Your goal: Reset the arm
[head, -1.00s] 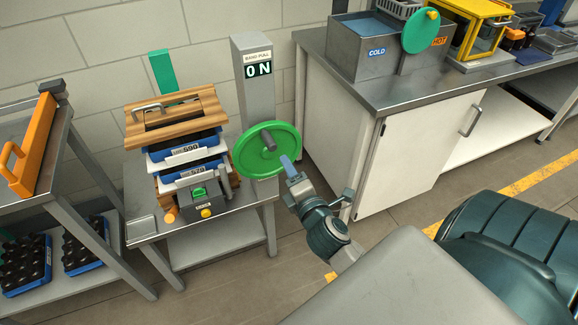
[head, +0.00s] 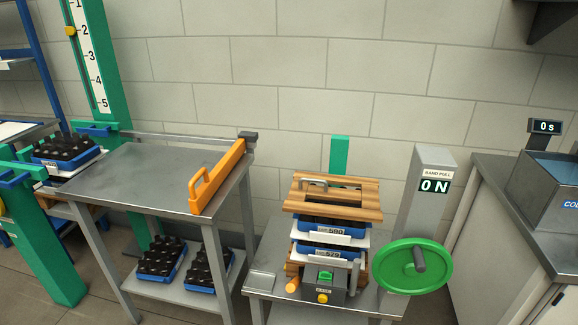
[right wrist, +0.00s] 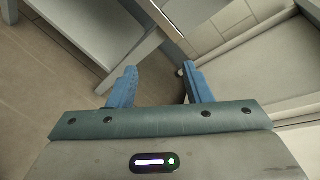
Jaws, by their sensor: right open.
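My right gripper (right wrist: 160,88) shows in the right wrist view. Its two blue fingers are apart with nothing between them, above a tiled floor beside a grey table leg. Neither of my arms shows in the head view now. My left gripper is not in view.
A wooden press holding blue crates (head: 331,228) stands on a low metal table (head: 262,283). A steel table (head: 150,180) with an orange handled bar (head: 216,178) is at the left, with bottle crates (head: 160,260) on its shelf. A metal counter (head: 497,185) is at the right.

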